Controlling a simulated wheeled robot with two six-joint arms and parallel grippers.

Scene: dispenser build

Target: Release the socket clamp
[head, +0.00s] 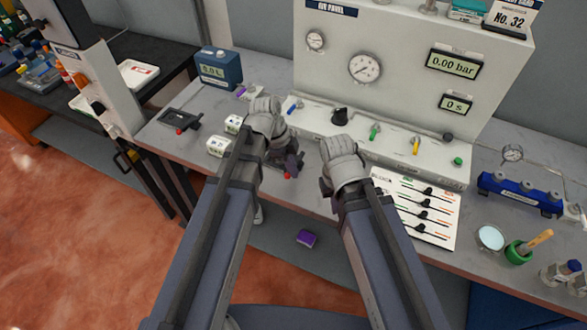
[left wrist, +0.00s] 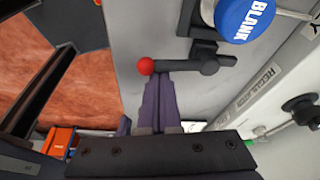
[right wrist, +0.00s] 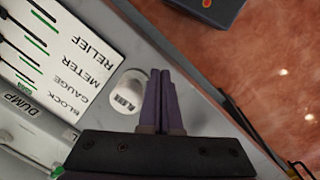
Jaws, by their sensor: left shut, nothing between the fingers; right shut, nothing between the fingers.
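The socket clamp is a dark lever (left wrist: 190,66) with a red ball end (left wrist: 146,67) in the left wrist view. In the head view its red ball (head: 288,176) shows near the bench's front edge. My left gripper (left wrist: 158,78) is shut and empty, its tips right at the lever beside the ball; I cannot tell whether they touch. A blue cap marked BLANK (left wrist: 245,17) sits beside the lever. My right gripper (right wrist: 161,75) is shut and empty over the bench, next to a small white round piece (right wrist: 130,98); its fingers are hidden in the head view.
A second dark fixture with a red ball (head: 180,120) lies further left, near white labelled blocks (head: 217,146). The gauge panel (head: 400,60) stands behind. A white card with sliders (head: 425,207) lies right of my right arm. A purple block (head: 307,238) is below the bench edge.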

